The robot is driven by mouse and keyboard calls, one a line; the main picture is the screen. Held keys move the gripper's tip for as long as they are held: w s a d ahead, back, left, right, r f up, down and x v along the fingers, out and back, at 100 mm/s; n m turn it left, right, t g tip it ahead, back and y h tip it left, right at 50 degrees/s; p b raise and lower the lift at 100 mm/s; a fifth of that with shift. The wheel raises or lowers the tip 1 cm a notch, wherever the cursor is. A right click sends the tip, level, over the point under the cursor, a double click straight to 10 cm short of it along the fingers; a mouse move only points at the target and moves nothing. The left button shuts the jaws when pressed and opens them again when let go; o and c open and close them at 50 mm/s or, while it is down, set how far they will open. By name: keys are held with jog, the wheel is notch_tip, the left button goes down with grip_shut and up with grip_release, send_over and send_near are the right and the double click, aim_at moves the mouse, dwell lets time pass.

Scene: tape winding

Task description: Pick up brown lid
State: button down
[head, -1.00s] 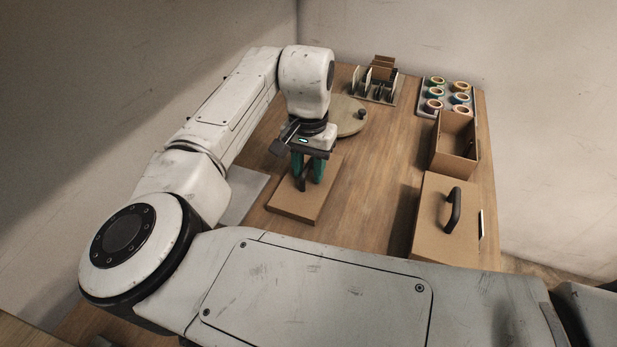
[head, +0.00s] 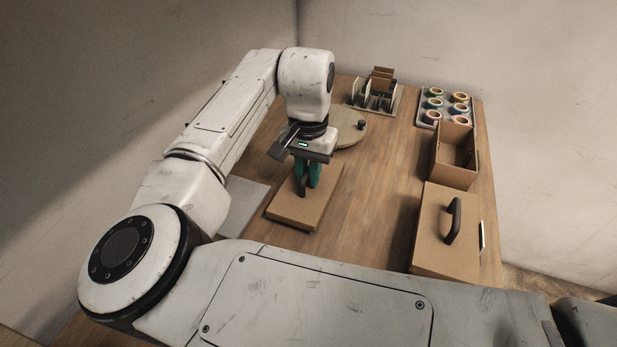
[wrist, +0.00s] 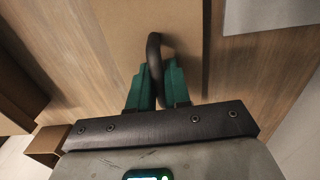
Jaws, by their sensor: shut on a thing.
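The brown lid (head: 290,212) is a flat cardboard panel with a black arched handle, at the middle of the table in the head view. It also shows in the wrist view (wrist: 125,22), stretching away ahead of the fingers. My gripper (head: 307,182) is above the lid with its teal fingers pointing down. In the wrist view my gripper (wrist: 155,88) is shut on the lid's black handle (wrist: 154,58), which sits between the fingers. The lid looks level, on or very near the table; I cannot tell if there is a gap under it.
A closed cardboard box (head: 430,225) with a black handle stands at the right, an open box (head: 455,155) behind it. A tape tray (head: 425,122) and a divided rack (head: 394,105) are at the back. A round board (head: 350,130) lies behind my gripper, a grey sheet (head: 243,200) left.

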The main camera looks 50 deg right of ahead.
jog(key=s+a+r, duration=0.4)
jog(key=s+r, duration=0.7)
jog(key=s, duration=0.2)
jog(key=shift+s+r+p, duration=0.2)
jog(key=shift+r+p, duration=0.05)
jog(key=shift+p, duration=0.1)
